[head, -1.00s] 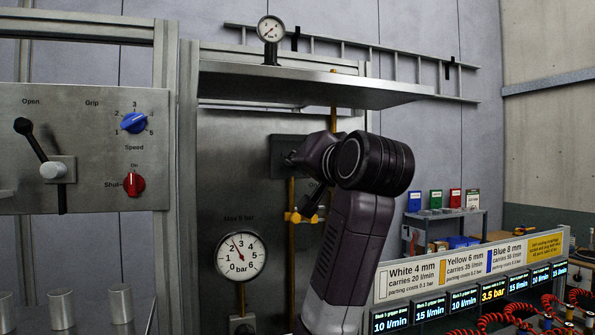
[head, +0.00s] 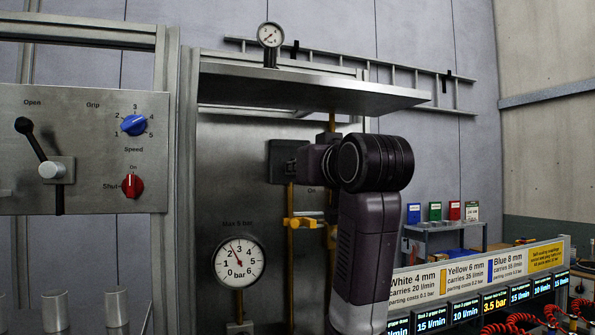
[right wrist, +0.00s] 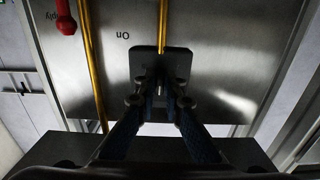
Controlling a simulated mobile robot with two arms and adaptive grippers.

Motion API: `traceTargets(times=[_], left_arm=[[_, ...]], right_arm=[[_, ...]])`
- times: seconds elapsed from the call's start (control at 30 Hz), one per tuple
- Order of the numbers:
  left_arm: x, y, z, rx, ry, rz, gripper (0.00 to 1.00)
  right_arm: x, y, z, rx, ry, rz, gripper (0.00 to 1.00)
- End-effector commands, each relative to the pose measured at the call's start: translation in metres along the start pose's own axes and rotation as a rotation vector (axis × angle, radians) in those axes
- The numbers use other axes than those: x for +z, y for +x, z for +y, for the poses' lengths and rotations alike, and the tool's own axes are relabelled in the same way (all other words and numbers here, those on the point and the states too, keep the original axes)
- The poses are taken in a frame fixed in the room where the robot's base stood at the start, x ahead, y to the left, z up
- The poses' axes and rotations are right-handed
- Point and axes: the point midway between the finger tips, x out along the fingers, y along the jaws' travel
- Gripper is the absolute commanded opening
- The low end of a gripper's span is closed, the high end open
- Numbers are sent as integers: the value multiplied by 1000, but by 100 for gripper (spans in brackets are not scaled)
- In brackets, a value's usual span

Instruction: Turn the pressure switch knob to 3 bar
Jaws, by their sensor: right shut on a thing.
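The pressure switch (head: 279,161) is a dark box on the steel panel, with a pipe below it. My right gripper (head: 291,168) reaches it from the right. In the right wrist view, the switch's dark plate (right wrist: 147,59) faces me, and my right gripper's fingertips (right wrist: 160,98) are closed together in front of it, on the knob. The knob is mostly hidden by the fingers, so its setting cannot be read. A round gauge (head: 238,262) below left has its needle between 2 and 3 bar. My left gripper is not in view.
A steel shelf (head: 310,90) with a small gauge (head: 270,36) overhangs my right arm. Yellow valve parts (head: 304,222) sit just below the gripper. A red handle (right wrist: 66,25) shows in the wrist view. A control panel (head: 85,110) stands left; displays and red hoses (head: 520,322) lie right.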

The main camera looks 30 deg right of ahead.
Motion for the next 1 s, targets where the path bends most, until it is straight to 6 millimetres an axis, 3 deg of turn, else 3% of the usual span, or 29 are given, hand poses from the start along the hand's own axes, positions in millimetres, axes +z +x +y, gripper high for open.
traceTargets(times=[0.43, 0.47, 0.6, 0.87, 1.0], left_arm=[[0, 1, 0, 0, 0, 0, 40], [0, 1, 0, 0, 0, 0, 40], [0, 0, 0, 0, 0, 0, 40], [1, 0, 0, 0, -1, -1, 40], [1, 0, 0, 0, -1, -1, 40]], right_arm=[[4, 1, -1, -1, -9, -11, 0], [4, 1, -1, -1, -9, -11, 12], [3, 1, 0, -1, -8, -8, 26], [1, 0, 0, 0, -7, -3, 26], [0, -12, 0, 0, -7, 0, 26]])
